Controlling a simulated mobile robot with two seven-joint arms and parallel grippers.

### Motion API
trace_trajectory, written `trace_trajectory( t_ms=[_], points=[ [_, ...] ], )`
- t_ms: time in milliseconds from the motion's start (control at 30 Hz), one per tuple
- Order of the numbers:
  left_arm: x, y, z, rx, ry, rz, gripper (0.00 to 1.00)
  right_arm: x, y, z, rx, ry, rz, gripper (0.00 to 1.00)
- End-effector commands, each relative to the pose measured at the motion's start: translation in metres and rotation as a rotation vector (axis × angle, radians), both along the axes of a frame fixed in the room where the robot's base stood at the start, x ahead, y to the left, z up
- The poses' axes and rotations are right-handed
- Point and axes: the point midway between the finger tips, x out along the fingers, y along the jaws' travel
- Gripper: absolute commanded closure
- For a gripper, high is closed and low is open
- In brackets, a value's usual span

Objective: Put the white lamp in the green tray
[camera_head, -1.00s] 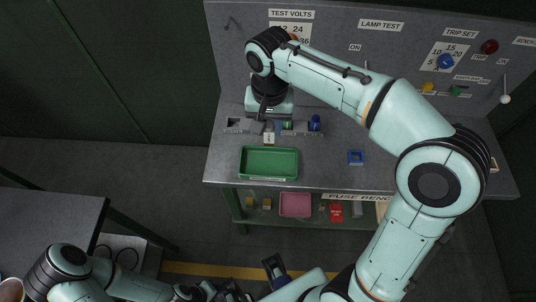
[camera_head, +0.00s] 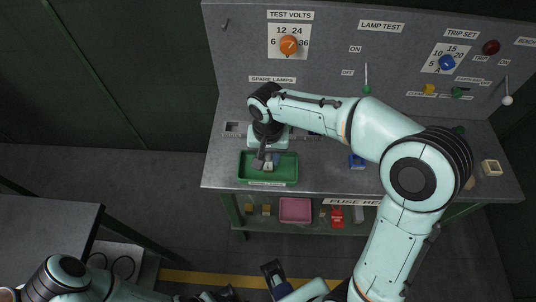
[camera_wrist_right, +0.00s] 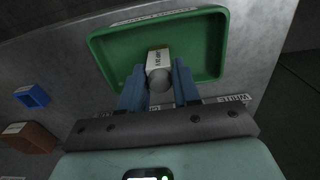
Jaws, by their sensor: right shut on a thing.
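The white lamp (camera_wrist_right: 158,80) shows in the right wrist view, with a rounded grey-white bulb and a pale labelled body. My right gripper (camera_wrist_right: 158,90) is shut on it, one blue finger on each side. The green tray (camera_wrist_right: 210,70) lies beyond the fingertips, and the lamp is seen against its floor. In the head view my right gripper (camera_head: 266,164) points down over the green tray (camera_head: 285,183) on the bench. I cannot tell whether the lamp touches the tray floor. My left arm is low in the head view; its gripper's jaws are not clear.
A blue square holder (camera_head: 357,162) stands right of the tray. The spare lamps rack (camera_head: 233,129) is behind the tray, partly hidden by my right arm. A pink tray (camera_head: 295,210) and small boxes are on the shelf below. A small beige box (camera_head: 491,168) stands at the right.

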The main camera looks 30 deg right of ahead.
Motion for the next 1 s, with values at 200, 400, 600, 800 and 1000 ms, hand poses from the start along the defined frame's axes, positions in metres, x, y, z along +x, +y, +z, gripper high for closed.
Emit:
trace_trajectory(
  t_ms=[200, 400, 600, 800, 1000],
  points=[
    [0.0, 0.0, -0.002, 0.0, -0.002, 0.001, 0.47, 0.0, 0.0, -0.004, 0.0, 0.0, 0.0, 0.59],
    [0.0, 0.0, -0.002, 0.0, -0.002, 0.001, 0.47, 0.0, 0.0, -0.003, 0.0, 0.0, 0.0, 0.43],
    [0.0, 0.0, 0.001, 0.0, -0.001, 0.0, 0.47, 0.0, 0.0, 0.001, -0.001, -0.001, 0.0, 0.43],
    [0.001, 0.0, 0.006, 0.0, -0.002, 0.0, 0.47, 0.001, 0.0, 0.03, 0.001, -0.006, 0.001, 0.43],
    [0.004, 0.0, 0.014, 0.0, -0.005, -0.001, 0.47, 0.001, 0.0, 0.075, 0.0, -0.005, 0.0, 0.43]
  ],
)
